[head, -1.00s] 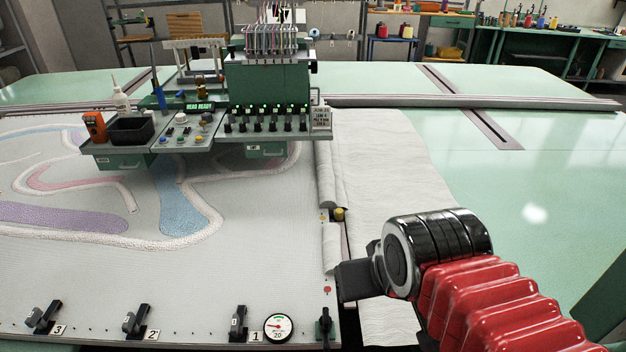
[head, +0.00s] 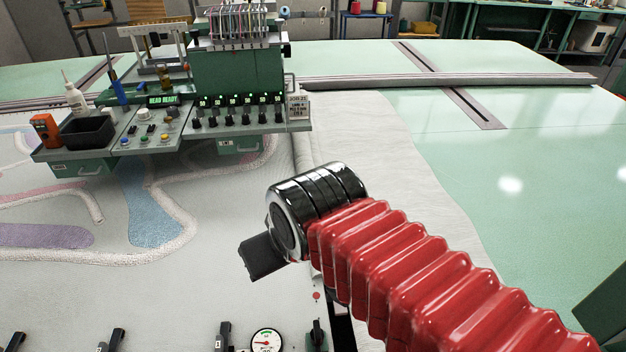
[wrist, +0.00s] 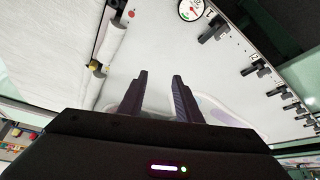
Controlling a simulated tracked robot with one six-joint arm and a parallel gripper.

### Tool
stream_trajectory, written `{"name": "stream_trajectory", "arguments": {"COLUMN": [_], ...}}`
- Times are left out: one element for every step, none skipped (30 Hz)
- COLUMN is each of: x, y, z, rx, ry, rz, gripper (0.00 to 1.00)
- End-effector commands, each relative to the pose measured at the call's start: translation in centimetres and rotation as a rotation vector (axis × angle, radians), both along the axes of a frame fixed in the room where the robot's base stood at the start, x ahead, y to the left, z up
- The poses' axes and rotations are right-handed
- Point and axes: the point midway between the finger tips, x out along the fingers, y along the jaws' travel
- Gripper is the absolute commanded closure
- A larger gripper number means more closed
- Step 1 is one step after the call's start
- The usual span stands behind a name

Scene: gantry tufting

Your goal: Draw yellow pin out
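The yellow pin (wrist: 93,66) shows in the wrist view as a small yellow knob at the edge of the white cloth, beside a pale roll. It is upper left of my gripper and apart from it. My gripper (wrist: 160,78) is open, with two dark fingers spread and nothing between them. In the head view my arm hides the yellow pin, and my gripper's dark body (head: 262,257) is over the pale tufting cloth, its fingertips not clearly visible.
A green machine head (head: 237,80) with a control shelf stands at the back. A round gauge (head: 267,342), a dark clamp (head: 222,336) and a green-based lever (head: 317,336) line the front edge. The green table (head: 500,190) at right is clear.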

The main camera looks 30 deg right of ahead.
Motion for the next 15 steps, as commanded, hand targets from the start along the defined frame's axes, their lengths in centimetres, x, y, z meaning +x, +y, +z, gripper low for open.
{"name": "stream_trajectory", "arguments": {"x": [0.0,0.0,0.0,0.0,0.0,0.0,0.0,0.0,0.0,0.1,0.2,0.4,0.5,0.7,1.0], "y": [0.0,0.0,0.0,0.0,0.0,0.0,0.0,0.0,0.0,-0.1,-0.1,-0.2,-0.3,-0.4,-0.5], "z": [0.0,0.0,0.0,0.0,0.0,0.0,0.0,0.0,0.1,0.1,0.1,0.2,0.3,0.3,0.4], "rx": [0.0,0.0,0.0,0.0,0.0,0.0,0.0,0.0,0.0,0.0,0.001,0.0,0.0,0.0,0.0], "ry": [0.0,0.0,0.0,0.0,0.0,0.0,0.0,0.0,0.001,0.001,0.003,0.006,0.009,0.013,0.02], "rz": [0.0,0.0,0.0,0.0,0.0,0.0,0.0,0.0,-0.001,-0.002,-0.003,-0.006,-0.009,-0.013,-0.018], "gripper": [0.69,0.69,0.69,0.69,0.69,0.69,0.67,0.65,0.62,0.6,0.6,0.6,0.6,0.6,0.6]}}
